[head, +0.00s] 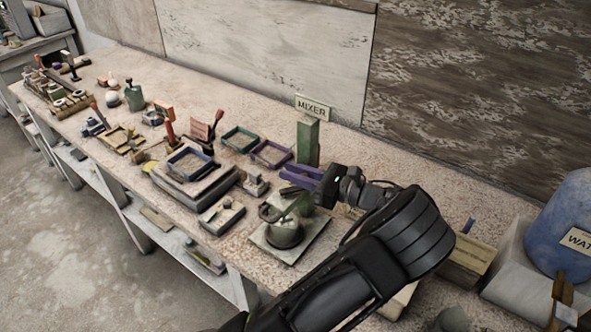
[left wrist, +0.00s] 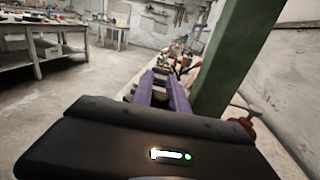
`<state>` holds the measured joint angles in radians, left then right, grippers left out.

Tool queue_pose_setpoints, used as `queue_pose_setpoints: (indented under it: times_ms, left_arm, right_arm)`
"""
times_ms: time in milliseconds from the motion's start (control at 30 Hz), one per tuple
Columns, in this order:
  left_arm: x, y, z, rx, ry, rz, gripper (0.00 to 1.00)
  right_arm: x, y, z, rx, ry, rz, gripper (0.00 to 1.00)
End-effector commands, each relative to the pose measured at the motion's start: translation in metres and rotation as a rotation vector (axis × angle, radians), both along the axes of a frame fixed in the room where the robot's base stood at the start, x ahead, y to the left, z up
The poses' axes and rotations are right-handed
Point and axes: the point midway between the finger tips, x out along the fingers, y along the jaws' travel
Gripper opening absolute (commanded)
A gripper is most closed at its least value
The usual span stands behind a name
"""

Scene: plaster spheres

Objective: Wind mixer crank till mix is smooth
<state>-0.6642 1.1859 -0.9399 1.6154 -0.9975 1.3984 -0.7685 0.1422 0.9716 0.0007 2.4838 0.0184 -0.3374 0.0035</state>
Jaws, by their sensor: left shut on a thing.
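A dark mixing bowl (head: 284,236) sits on that plate under a green arm. My left gripper (head: 298,178), with purple fingers, is beside the post, above and behind the bowl. It is shut on the mixer crank, which is mostly hidden by the fingers and wrist. The left wrist view shows the fingers (left wrist: 160,90) and the green post (left wrist: 232,60) close on the right. The state of the mix cannot be made out. My right gripper is out of view.
A MIXER sign (head: 313,107) stands behind the post. Framed trays, including a blue one (head: 190,162), and small tools crowd the bench to the left. A blue water barrel (head: 562,225) and a wooden box (head: 466,262) stand at the right.

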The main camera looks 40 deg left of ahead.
Motion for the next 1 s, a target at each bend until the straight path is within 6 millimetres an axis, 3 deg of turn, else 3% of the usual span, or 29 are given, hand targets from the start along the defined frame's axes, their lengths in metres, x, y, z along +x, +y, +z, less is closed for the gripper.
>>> queue_pose_setpoints:
  times_ms: [300, 767, 800, 1000]
  left_arm:
    - [0.0011, 0.0057, 0.0015, 0.004, -0.001, 0.132, 0.0]
    - [0.0003, 0.0067, 0.0015, 0.003, 0.0, 0.15, 0.0]
    - [0.0003, 0.0067, 0.0015, 0.003, 0.0, 0.15, 0.23]
    - [0.0, 0.0066, 0.001, 0.002, 0.0, 0.15, 0.39]
  right_arm:
    - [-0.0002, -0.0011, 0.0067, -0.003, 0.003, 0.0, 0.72]
    - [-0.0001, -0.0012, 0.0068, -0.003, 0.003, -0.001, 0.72]
    - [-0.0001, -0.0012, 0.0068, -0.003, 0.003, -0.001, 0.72]
    - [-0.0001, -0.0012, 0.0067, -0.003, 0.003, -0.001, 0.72]
